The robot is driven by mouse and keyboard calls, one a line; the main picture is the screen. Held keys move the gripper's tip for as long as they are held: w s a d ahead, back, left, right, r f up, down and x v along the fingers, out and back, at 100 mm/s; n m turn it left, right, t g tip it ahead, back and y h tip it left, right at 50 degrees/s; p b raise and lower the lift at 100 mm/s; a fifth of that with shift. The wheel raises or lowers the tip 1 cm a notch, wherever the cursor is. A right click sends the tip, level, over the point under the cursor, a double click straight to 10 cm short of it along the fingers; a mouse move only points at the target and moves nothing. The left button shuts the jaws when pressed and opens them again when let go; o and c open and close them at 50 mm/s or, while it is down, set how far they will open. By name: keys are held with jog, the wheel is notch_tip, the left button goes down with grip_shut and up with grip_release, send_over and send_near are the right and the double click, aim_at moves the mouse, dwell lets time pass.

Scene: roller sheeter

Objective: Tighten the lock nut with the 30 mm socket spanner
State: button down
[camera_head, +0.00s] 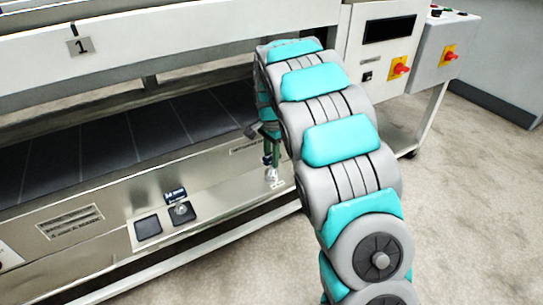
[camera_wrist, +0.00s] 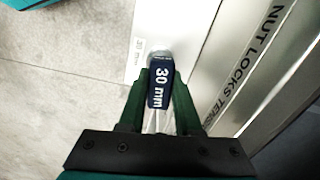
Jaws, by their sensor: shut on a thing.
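My gripper (camera_head: 270,158) is at the machine's front panel, its green fingers pointing down. In the wrist view my gripper (camera_wrist: 160,80) is shut on the 30 mm socket spanner (camera_wrist: 160,86), by its dark blue part marked "30 mm". A shiny metal part of the spanner (camera_head: 272,174) shows below the fingers, close to the metal ledge. I cannot tell whether it touches the ledge.
A second dark pad (camera_head: 148,227) lies left of the round piece. A small "30 mm" label (camera_wrist: 138,48) is beside the spanner. A plate (camera_wrist: 262,55) reads "NUT LOCKS TENS...". A control box with a red knob (camera_head: 399,67) stands at right. The floor (camera_head: 460,210) at right is clear.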

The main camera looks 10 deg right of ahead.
jog(key=shift+m, duration=0.3)
jog(key=shift+r, duration=0.1)
jog(key=m+p, duration=0.1)
jog(key=m, duration=0.2)
jog(key=shift+m, duration=0.3)
